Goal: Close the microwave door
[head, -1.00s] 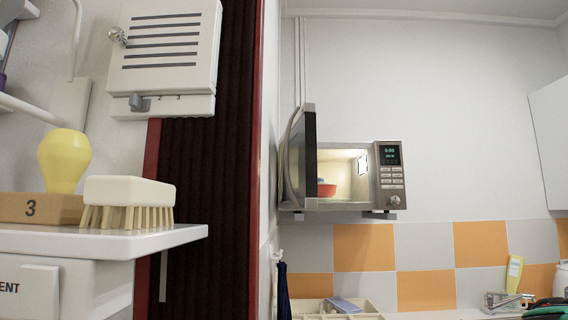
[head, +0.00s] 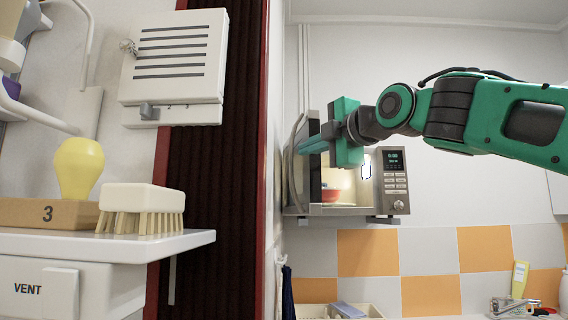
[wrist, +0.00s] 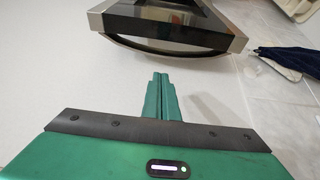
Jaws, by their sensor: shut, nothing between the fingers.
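The microwave (head: 394,182) is mounted on the far wall with its lit interior showing. Its door (head: 315,184) stands open, swung out at the left side. My gripper (head: 302,146) is in front of the opening, with its teal fingers pointing left at the door and covering part of it. In the wrist view my gripper (wrist: 160,76) is shut and empty. Its tips are just short of the door's curved handle (wrist: 165,50), with a small gap in the picture. The dark door panel (wrist: 170,18) lies beyond the handle. Whether anything touches is unclear in the head view.
A red bowl (head: 331,195) sits inside the microwave. A white counter (head: 170,243) with a brush (head: 142,197) and a yellow bulb-shaped object (head: 75,170) stands at left. A dish rack (head: 372,311) is below the microwave. Dark cloth (wrist: 278,57) hangs at right in the wrist view.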

